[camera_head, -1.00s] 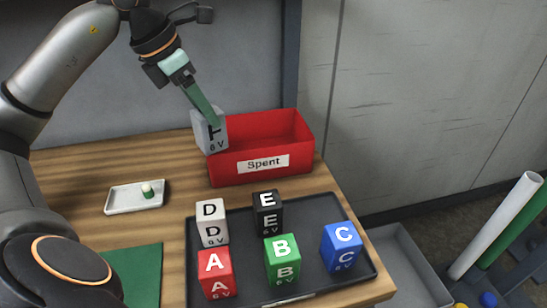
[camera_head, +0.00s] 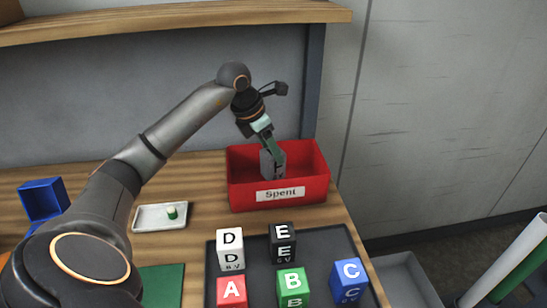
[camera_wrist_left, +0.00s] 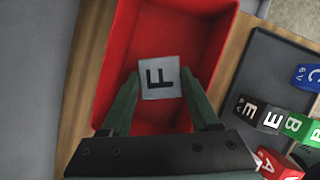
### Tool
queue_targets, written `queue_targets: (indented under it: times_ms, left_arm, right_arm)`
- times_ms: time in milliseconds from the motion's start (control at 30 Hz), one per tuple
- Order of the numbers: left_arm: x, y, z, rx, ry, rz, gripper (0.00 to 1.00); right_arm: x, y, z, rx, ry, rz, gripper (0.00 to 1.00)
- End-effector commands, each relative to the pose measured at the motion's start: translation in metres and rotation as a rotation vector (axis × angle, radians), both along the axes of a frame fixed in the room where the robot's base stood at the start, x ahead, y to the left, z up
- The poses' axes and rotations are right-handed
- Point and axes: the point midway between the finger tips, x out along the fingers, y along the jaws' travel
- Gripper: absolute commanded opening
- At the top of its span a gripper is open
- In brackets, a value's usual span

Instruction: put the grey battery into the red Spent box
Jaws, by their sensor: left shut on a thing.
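The grey battery (camera_head: 267,166), marked F, is inside the red Spent box (camera_head: 280,208), in its left part. It also shows in the left wrist view (camera_wrist_left: 160,78) between the two green fingers, with red box floor around it. My left gripper (camera_head: 279,155) reaches down into the box and is shut on the grey battery. The box's front wall hides the battery's lower end, so I cannot tell whether it touches the floor. My right gripper is in neither view.
A dark tray (camera_head: 213,270) in front of the box holds several lettered batteries. A white dish (camera_head: 148,217) with a small green and white item stands left of the box. A blue open box (camera_head: 42,198) is at far left. A shelf (camera_head: 180,18) runs above.

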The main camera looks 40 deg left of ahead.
Motion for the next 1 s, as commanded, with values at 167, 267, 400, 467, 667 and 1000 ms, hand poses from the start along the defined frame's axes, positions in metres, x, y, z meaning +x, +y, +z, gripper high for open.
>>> queue_targets:
  times_ms: [167, 267, 400, 467, 667, 1000]
  left_arm:
    - [0.008, 0.001, -0.006, -0.001, -0.005, -0.001, 0.00]
    - [0.013, 0.001, -0.017, -0.001, -0.002, 0.000, 0.00]
    - [0.011, 0.001, -0.037, -0.002, 0.001, -0.001, 0.00]
    - [0.012, 0.001, -0.041, -0.001, -0.003, 0.000, 0.00]
    - [0.012, 0.001, -0.042, 0.000, -0.006, -0.001, 0.00]
    - [0.011, 0.001, -0.047, 0.000, 0.000, 0.000, 0.79]
  right_arm:
    - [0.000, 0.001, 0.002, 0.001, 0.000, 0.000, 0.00]
    - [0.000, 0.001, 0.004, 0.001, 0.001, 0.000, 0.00]
    - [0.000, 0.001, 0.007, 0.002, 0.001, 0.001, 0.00]
    - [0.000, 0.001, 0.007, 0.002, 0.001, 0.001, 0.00]
    - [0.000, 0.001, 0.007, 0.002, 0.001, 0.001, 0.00]
    - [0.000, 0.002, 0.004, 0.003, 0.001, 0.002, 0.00]
